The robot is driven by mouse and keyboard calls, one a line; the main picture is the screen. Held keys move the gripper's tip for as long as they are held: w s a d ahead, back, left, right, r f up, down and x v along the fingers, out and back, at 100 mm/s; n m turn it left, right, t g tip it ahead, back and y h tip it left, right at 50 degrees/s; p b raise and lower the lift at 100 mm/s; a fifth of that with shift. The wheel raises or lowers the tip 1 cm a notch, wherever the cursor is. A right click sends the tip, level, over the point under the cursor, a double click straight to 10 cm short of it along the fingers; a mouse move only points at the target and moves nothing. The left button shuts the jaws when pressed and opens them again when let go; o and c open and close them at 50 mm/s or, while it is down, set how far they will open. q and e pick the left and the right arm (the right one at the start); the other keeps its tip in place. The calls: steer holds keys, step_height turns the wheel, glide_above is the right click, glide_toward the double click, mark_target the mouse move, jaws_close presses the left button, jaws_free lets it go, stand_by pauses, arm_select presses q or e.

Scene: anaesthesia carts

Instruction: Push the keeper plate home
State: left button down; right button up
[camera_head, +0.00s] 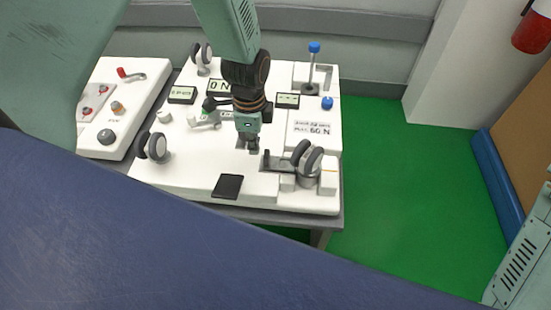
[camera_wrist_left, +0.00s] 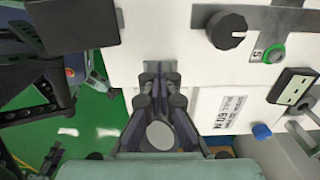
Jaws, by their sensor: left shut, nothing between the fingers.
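My left gripper (camera_head: 248,149) comes down from the top of the head view over the white test board (camera_head: 190,182). It is shut and empty, its tips just left of a dark grey flat plate (camera_head: 270,163), which may be the keeper plate. That plate lies beside a round metal fitting (camera_head: 309,180) with black pads (camera_head: 307,158). I cannot tell whether the fingertips touch the plate. My right gripper is not in view.
A label reading 60 N (camera_head: 313,131), a blue-topped post (camera_head: 314,62) and small displays (camera_head: 182,95) stand around the gripper. A black pad (camera_head: 228,186) lies at the front. A second white panel (camera_head: 112,125) is at left. Green floor (camera_head: 385,190) is clear at right.

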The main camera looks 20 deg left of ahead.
mark_target(270, 162)
arm_select(q)
steer(key=shift+f+b, duration=0.9)
steer(key=shift+f, duration=1.2)
steer(key=shift+w+d+p, duration=0.25)
steer(key=shift+d+p, duration=0.05)
steer(key=shift+d, duration=0.55)
steer(key=shift+w+d+p, duration=0.2)
steer(key=shift+d+p, duration=0.1)
steer(key=shift+d, duration=0.5)
steer(key=shift+w+d+p, duration=0.25)
steer(key=shift+d+p, duration=0.05)
steer(key=shift+d, duration=0.55)
steer(key=shift+s+a, duration=0.1)
steer(key=shift+a, duration=0.15)
steer(key=shift+s+a+p, duration=0.1)
steer(key=shift+a+p, duration=0.2)
steer(key=shift+r, duration=0.1)
step_height(270, 162, up, 9)
steer(key=p, duration=0.9)
